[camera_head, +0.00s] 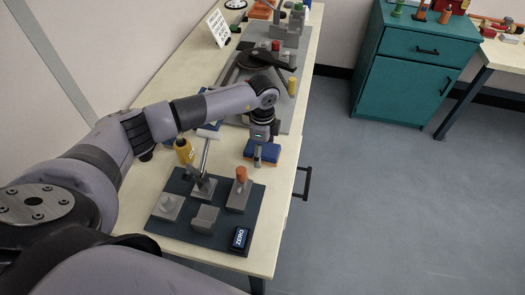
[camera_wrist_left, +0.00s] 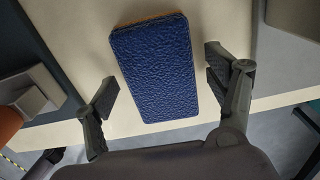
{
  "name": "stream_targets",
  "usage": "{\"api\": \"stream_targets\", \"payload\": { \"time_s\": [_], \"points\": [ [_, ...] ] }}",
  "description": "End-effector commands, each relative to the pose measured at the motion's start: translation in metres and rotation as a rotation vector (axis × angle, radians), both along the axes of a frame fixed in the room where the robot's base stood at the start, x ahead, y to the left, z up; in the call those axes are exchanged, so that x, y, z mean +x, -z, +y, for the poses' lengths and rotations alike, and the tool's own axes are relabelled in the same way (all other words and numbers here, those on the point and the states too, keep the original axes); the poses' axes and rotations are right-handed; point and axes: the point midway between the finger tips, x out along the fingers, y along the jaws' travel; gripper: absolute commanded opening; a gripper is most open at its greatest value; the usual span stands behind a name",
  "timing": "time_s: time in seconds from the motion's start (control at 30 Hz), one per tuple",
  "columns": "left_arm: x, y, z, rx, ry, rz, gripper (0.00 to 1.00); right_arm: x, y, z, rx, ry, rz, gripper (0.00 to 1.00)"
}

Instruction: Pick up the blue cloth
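The blue cloth (camera_head: 269,152) lies on the pale wooden bench top, with an orange layer under it. In the left wrist view the blue cloth (camera_wrist_left: 157,70) is a textured dark blue rectangle, with a thin orange edge at its top. My left gripper (camera_head: 258,157) is directly over the cloth and hides part of it in the head view. In the left wrist view my left gripper (camera_wrist_left: 163,78) is open, with one finger on each side of the cloth and gaps to both. My right gripper is not in view.
A dark mat (camera_head: 172,229) with several grey fixtures and a ZERO box (camera_head: 240,238) lies in front. A yellow bottle (camera_head: 183,150) stands to the left. A drawer handle (camera_head: 303,183) juts from the bench's right side. A teal cabinet (camera_head: 405,75) stands across open floor.

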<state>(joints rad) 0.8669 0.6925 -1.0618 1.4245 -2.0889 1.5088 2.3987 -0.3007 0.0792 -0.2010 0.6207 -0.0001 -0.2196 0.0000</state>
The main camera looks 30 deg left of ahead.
Motion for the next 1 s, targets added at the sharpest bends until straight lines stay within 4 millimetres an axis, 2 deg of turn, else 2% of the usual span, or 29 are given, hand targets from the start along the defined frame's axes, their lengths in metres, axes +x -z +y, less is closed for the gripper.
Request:
{"api": "stream_targets", "payload": {
  "time_s": [0.07, 0.73, 1.0],
  "points": [
    [0.0001, -0.0003, -0.0001, 0.0, 0.0, 0.0, 0.72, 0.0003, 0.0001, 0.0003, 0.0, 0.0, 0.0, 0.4],
    [0.0002, -0.0007, 0.0, 0.0, 0.0, 0.0, 0.27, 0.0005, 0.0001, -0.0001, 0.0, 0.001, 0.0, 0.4],
    [0.0004, -0.0018, 0.0001, 0.0, 0.0, -0.001, 0.27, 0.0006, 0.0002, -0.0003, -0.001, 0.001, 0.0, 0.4]
  ]
}}
